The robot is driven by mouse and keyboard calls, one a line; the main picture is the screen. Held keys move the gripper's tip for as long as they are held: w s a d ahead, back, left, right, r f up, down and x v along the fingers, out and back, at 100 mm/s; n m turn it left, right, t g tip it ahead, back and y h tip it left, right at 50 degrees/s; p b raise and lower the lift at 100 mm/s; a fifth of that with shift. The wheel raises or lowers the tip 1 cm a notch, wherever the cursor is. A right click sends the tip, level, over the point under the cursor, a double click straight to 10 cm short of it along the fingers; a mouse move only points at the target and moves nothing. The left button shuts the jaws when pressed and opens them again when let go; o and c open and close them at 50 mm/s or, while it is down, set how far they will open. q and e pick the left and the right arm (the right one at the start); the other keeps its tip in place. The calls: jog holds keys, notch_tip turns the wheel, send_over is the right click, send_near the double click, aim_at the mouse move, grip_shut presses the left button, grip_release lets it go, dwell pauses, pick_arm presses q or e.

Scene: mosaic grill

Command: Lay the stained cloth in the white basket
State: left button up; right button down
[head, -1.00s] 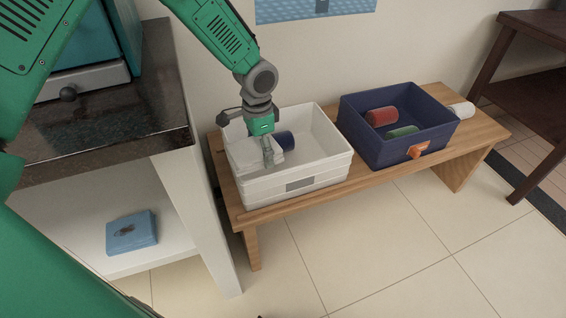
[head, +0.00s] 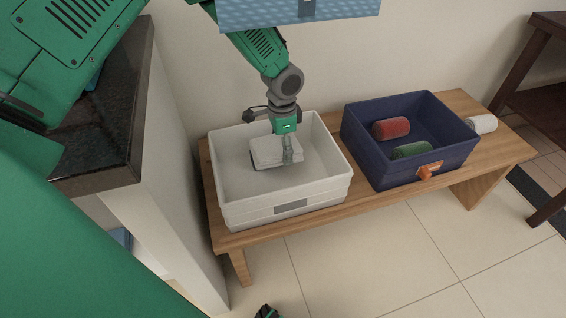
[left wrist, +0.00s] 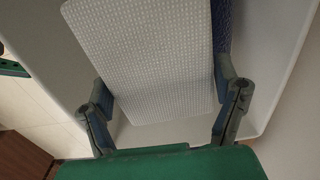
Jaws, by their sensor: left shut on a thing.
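A white folded cloth (head: 270,151) with a woven texture is between the fingers of my left gripper (head: 288,158), inside the white basket (head: 290,208). In the left wrist view the cloth (left wrist: 145,55) sits between both fingers of the left gripper (left wrist: 165,105); no stain shows on its visible face. A strip of dark blue (left wrist: 222,28) shows behind it. I cannot tell whether the cloth touches the basket floor. A blue thing (head: 121,238) shows only in part on the low shelf at left. A dark piece at the bottom edge may be my right gripper (head: 267,312).
The white basket stands on a wooden bench (head: 365,202). Beside it is a navy basket (head: 400,172) with a red roll (head: 391,127) and a green roll (head: 411,150). A white roll (head: 481,124) lies at the bench's right end. A dark-topped counter (head: 100,150) is at left.

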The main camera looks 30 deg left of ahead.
pick_arm(q)
notch_tip(320, 180, down, 2)
jog(key=shift+w+a+f, duration=0.1)
jog(key=shift+w+f, duration=0.05)
jog(key=shift+f, duration=0.05)
notch_tip(320, 180, down, 3)
jog(key=shift+b, duration=0.85)
jog(key=shift+r, duration=0.15)
jog(key=shift+f, duration=0.2)
jog(key=o, duration=1)
jog(key=shift+c, duration=0.2)
jog(key=shift+r, duration=0.1)
